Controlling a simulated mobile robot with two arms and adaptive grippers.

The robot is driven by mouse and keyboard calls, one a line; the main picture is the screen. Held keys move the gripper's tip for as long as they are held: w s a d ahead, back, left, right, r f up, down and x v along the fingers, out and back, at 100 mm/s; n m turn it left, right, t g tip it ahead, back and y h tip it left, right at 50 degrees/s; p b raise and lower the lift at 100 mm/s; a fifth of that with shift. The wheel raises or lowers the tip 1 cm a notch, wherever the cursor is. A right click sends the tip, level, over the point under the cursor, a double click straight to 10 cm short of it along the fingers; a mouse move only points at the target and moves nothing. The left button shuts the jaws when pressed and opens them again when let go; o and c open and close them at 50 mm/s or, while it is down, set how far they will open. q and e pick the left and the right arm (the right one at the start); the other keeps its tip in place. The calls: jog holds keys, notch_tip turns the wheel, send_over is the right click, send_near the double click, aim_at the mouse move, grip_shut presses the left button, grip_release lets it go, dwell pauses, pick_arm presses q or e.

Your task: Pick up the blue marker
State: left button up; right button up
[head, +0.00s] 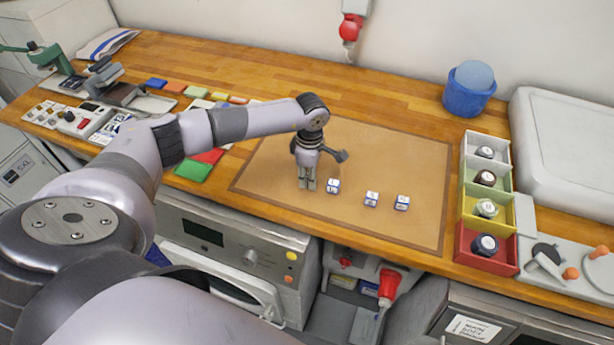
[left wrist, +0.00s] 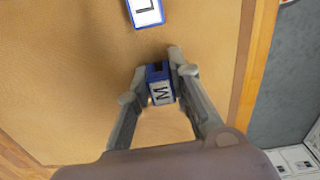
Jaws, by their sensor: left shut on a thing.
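My left gripper (head: 307,186) is low over the brown mat, shut on a small blue marker (left wrist: 160,84) with a white label reading M, as the left wrist view shows. In the head view the fingers hide this marker. I cannot tell whether it still touches the mat. Another blue and white marker, with part of an L showing, lies beyond it in the left wrist view (left wrist: 146,13). In the head view three such markers stand in a row to the right of the gripper: a near one (head: 333,186), a middle one (head: 371,199) and a far one (head: 402,202). My right gripper is not in view.
Coloured cards and devices lie at left. The back of the mat is clear.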

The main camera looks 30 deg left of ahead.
pick_arm(q)
jog(key=shift+r, duration=0.1)
jog(key=shift+c, duration=0.3)
jog(key=shift+w+r, duration=0.1)
jog(key=shift+r, duration=0.45)
notch_tip(320, 180, up, 19)
jog(key=b, duration=0.5)
jog(key=shift+b, duration=0.3)
jog(key=shift+f, duration=0.15)
